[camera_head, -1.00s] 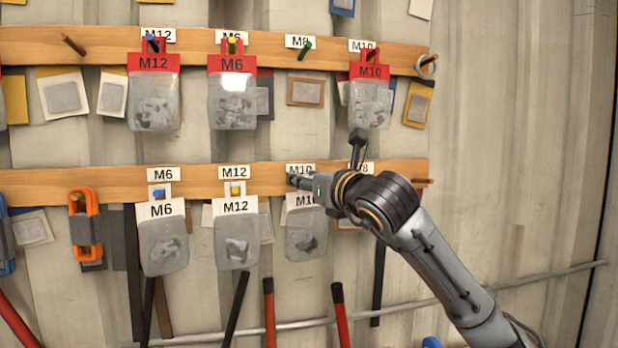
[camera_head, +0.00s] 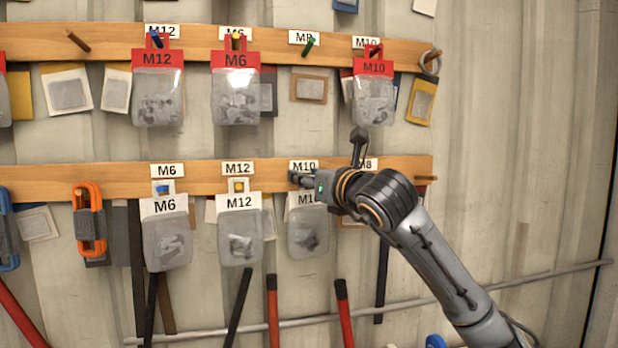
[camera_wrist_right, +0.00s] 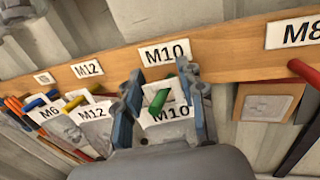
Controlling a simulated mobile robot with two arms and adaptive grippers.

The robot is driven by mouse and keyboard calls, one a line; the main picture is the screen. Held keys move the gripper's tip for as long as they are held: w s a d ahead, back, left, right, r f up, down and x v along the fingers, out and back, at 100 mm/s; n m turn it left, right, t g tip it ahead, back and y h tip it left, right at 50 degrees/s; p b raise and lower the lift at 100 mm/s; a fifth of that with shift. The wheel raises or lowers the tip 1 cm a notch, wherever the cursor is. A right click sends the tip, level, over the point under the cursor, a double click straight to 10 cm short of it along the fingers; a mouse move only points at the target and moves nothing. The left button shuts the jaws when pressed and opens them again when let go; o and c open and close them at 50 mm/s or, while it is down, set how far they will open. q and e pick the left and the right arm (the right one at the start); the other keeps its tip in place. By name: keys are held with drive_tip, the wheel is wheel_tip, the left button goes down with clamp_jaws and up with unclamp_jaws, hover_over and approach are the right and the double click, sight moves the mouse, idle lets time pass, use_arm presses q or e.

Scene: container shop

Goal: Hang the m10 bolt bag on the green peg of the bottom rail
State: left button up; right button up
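The m10 bolt bag (camera_head: 308,235), clear with a white M10 header, is at the bottom rail (camera_head: 110,181) under the white M10 label. The header also shows in the right wrist view (camera_wrist_right: 172,113). The green peg (camera_wrist_right: 160,98) sticks out in front of the header's upper part, and the bag appears to hang on it. My right gripper (camera_head: 298,179) is at the peg and hides the bag's top in the head view. In the wrist view its fingers (camera_wrist_right: 163,72) stand apart on both sides of peg and header, apparently open. My left gripper is out of view.
M6 (camera_head: 167,240) and M12 (camera_head: 240,235) white-header bags hang to the left on blue and yellow pegs. Red-header bags hang on the top rail, where another green peg (camera_head: 310,47) is bare. Red and black handles stand below.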

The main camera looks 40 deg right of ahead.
drive_tip(key=o, duration=0.3)
